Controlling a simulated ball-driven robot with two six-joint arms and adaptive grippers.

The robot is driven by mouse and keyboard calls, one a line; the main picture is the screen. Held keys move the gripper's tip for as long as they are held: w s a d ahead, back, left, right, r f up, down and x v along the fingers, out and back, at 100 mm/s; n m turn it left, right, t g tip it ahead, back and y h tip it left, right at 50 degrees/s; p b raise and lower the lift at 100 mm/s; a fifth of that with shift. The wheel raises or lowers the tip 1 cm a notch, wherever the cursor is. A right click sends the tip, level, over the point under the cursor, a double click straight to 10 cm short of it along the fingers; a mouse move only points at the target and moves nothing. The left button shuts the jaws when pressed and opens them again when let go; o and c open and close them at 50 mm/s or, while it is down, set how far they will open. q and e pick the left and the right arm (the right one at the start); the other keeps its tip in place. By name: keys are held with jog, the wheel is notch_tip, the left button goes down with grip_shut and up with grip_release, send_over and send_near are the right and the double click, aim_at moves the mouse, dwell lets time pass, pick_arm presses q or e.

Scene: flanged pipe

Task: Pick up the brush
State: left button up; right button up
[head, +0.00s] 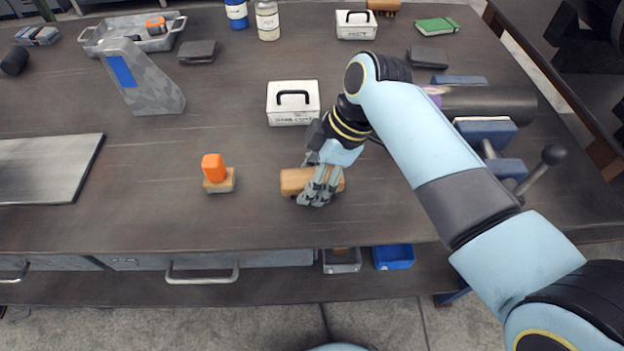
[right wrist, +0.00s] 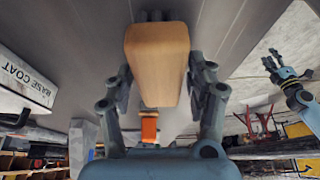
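A tan wooden block (head: 296,181), which looks like the wooden body of the brush, lies near the front middle of the table. Its bristles cannot be made out. My right gripper (head: 318,190) comes down over its right part, one finger on each side. In the right wrist view the block (right wrist: 158,60) fills the space between the fingers, which appear to press on its sides. It looks at table height. My left gripper (right wrist: 275,62) shows small at the right of the right wrist view, fingers apart and empty.
An orange-handled stamp-like piece (head: 214,170) stands left of the block. A white box (head: 293,115) with a black handle stands behind it. A grey angled stand (head: 150,90) and metal plate (head: 45,168) are at left. A dark pipe (head: 490,100) lies at right.

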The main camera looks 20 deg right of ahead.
aim_at(302, 176)
jog(key=c, duration=0.9)
jog(key=shift+r, duration=0.1)
jog(key=shift+c, duration=0.2)
jog(key=shift+r+b, duration=0.2)
jog(key=shift+b, duration=0.1)
notch_tip(302, 176, up, 4)
jog(key=shift+r, duration=0.2)
jog(key=s+d+r, duration=0.4)
jog(key=d+r, duration=0.2)
jog(key=d, duration=0.4)
jog(key=shift+s+d+r+b, duration=0.3)
jog(key=shift+s+b, duration=0.1)
jog(key=shift+b, duration=0.05)
